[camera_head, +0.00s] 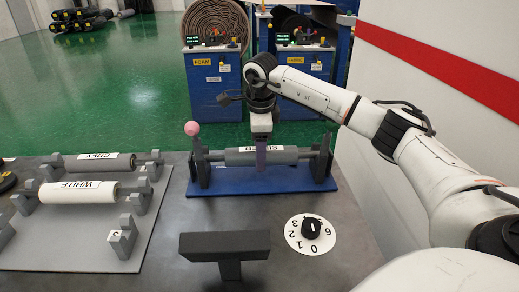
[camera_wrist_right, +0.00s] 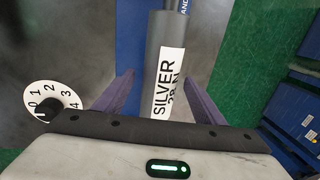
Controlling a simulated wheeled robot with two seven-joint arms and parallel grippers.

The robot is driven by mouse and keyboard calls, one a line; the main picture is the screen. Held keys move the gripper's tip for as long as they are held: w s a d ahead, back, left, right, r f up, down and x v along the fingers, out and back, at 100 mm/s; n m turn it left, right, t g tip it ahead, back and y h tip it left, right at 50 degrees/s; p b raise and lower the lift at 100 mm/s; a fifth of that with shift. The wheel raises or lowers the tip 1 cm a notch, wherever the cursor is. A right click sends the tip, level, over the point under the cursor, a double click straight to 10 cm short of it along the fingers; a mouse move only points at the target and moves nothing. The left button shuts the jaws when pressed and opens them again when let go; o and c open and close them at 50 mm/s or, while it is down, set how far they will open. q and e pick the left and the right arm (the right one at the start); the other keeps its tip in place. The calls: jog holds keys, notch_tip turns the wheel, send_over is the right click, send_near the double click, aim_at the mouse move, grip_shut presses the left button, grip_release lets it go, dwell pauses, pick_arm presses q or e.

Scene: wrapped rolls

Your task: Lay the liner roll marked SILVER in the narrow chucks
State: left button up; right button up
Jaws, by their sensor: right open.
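The dark grey liner roll (camera_head: 285,157) lies level between two dark uprights on a blue base (camera_head: 262,181). Its white label reads SILVER in the right wrist view (camera_wrist_right: 168,85); in the head view my gripper partly covers the label. My right gripper (camera_head: 261,160) points down at the middle of the roll. In the right wrist view its purple fingers (camera_wrist_right: 158,84) stand open on either side of the roll, with gaps showing. The ends of the roll appear to sit at the uprights (camera_head: 203,165); the exact seating is too small to tell. My left gripper is not in view.
A pink ball knob (camera_head: 191,128) tops the left upright. On a grey board at left are a GREY roll (camera_head: 120,164) and a WHITE roll (camera_head: 120,191) in grey supports. A numbered dial (camera_head: 296,243) and a dark T-shaped stand (camera_head: 225,246) are in front.

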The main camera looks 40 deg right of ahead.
notch_tip(320, 180, up, 10)
jog(key=s+a, duration=0.1)
jog(key=shift+s+a, duration=0.15)
jog(key=shift+s, duration=0.15)
dwell(0.7)
